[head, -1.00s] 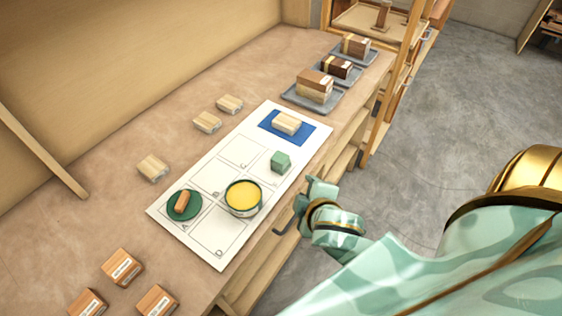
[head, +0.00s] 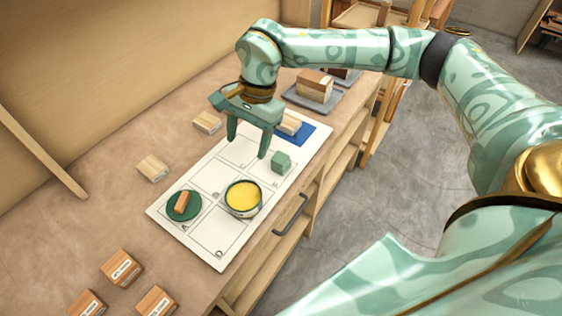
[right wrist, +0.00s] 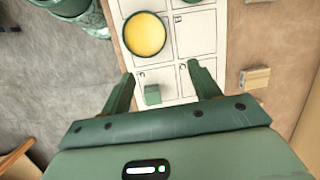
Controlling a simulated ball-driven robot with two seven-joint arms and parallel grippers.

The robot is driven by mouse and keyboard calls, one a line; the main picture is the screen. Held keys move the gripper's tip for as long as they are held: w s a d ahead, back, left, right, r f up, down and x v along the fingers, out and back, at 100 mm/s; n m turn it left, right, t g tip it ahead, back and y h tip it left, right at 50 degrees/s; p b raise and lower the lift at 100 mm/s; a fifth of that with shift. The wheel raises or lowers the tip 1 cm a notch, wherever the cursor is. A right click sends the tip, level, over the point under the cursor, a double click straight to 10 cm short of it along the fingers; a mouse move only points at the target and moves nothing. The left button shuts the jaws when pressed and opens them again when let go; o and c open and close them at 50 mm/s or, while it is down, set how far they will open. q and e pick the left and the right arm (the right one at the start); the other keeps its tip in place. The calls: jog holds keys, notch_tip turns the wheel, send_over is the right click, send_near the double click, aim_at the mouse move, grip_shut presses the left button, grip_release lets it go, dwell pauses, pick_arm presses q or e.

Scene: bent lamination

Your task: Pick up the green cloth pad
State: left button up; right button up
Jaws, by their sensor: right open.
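The green cloth pad (head: 281,162) looks like a small pale-green block and sits in a square on the right side of the white marked sheet (head: 222,256). It also shows in the right wrist view (right wrist: 152,95), near the left finger. My right gripper (head: 247,149) is open and empty, with its fingers pointing down over the sheet. My left gripper is not in view.
A round pot of yellow stuff (head: 243,196) stands near the pad. A dark green disc (head: 175,209) carries a reddish-brown piece (head: 182,203). A blue mat (head: 312,136) bears a pale block, partly hidden by my gripper. Pale blocks (head: 153,168) lie left of the sheet.

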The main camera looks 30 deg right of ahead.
jog(key=w+d+r+h, duration=0.1)
jog(key=d+r+h, duration=0.15)
jog(key=d, duration=0.55)
jog(key=b, duration=0.2)
send_near(281, 157)
jog(key=shift+m+h, duration=0.25)
jog(key=shift+m, duration=0.15)
jog(key=f, duration=0.2)
jog(key=a+f, duration=0.1)
jog(key=f, duration=0.4)
jog(key=f+b, duration=0.1)
jog(key=f, duration=0.2)
jog(key=shift+d+f, duration=0.35)
jog(key=c, duration=1.1)
